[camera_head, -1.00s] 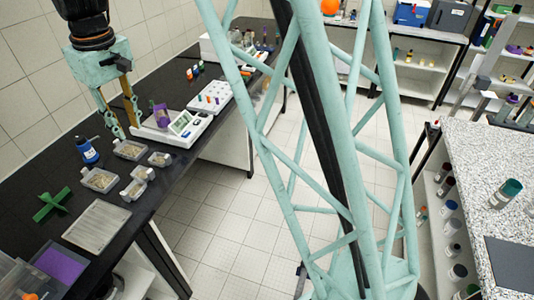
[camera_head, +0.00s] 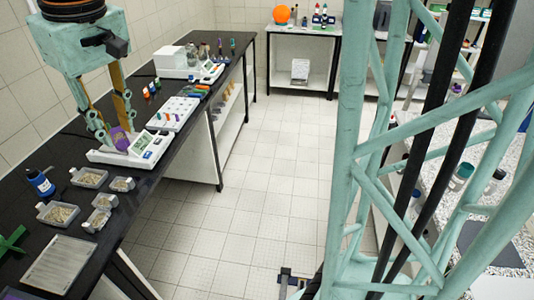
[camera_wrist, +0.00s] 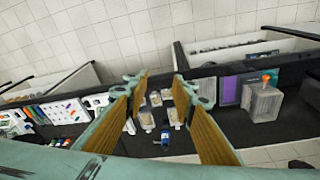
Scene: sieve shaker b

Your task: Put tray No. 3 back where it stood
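Several small clear trays with pale grainy contents stand in a cluster on the black bench. In the head view they are a rear left tray (camera_head: 90,177), a rear right tray (camera_head: 122,184), a front left tray (camera_head: 58,214) and smaller ones (camera_head: 97,220) beside it. No numbers are readable, so I cannot tell which is No. 3. They also show small between my fingers in the wrist view (camera_wrist: 155,99). My gripper (camera_head: 115,132) points down above the bench, near the white balance (camera_head: 150,148).
A blue bottle (camera_head: 40,183) stands left of the trays. A green cross-shaped piece (camera_head: 10,242) and a flat grey panel (camera_head: 60,264) lie nearer. A purple item (camera_head: 120,139) is by the balance, with a white rack (camera_head: 172,113) behind.

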